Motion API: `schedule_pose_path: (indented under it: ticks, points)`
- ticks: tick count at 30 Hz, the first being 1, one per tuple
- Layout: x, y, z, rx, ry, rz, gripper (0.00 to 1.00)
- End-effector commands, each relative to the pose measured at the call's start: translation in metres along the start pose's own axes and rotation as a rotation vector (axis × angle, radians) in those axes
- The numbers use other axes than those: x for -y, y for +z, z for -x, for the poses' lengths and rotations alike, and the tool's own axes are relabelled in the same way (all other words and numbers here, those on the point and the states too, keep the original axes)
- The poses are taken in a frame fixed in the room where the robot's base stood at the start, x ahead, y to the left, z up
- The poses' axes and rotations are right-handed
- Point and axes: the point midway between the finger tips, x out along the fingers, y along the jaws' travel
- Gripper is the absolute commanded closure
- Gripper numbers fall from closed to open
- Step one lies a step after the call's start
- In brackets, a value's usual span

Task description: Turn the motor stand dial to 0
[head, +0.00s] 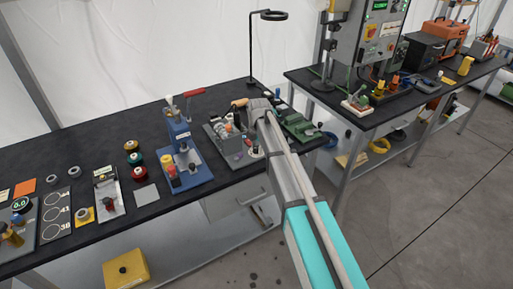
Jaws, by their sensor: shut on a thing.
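The motor stand (217,136) seems to be the grey unit with small fittings on the black bench, right of the blue press. My arm reaches in from the bottom right, and its wrist end is over the right part of this stand. My gripper (242,121) is small and partly hidden by my own wrist. It is down at the stand and shut on what seems to be the dial. The dial itself and its marks cannot be made out, so its setting cannot be read.
A blue press (186,165) with a red handle stands left of the stand. A green device (299,126) lies to its right, beyond my arm. A black lamp post (251,52) rises behind. A second bench (345,105) stands to the right, past a gap.

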Motion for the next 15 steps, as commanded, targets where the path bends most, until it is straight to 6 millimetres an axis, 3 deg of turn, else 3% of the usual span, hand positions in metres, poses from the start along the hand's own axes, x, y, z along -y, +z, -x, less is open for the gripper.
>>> schedule_pose_path:
  ticks: [10, 11, 15]
  points:
    - [0.0029, -0.0037, -0.0003, -0.008, -0.006, 0.004, 1.0]
    - [0.003, -0.0037, -0.0003, -0.007, -0.006, 0.004, 0.53]
    - [0.0024, -0.0027, -0.0002, -0.005, -0.005, 0.003, 0.27]
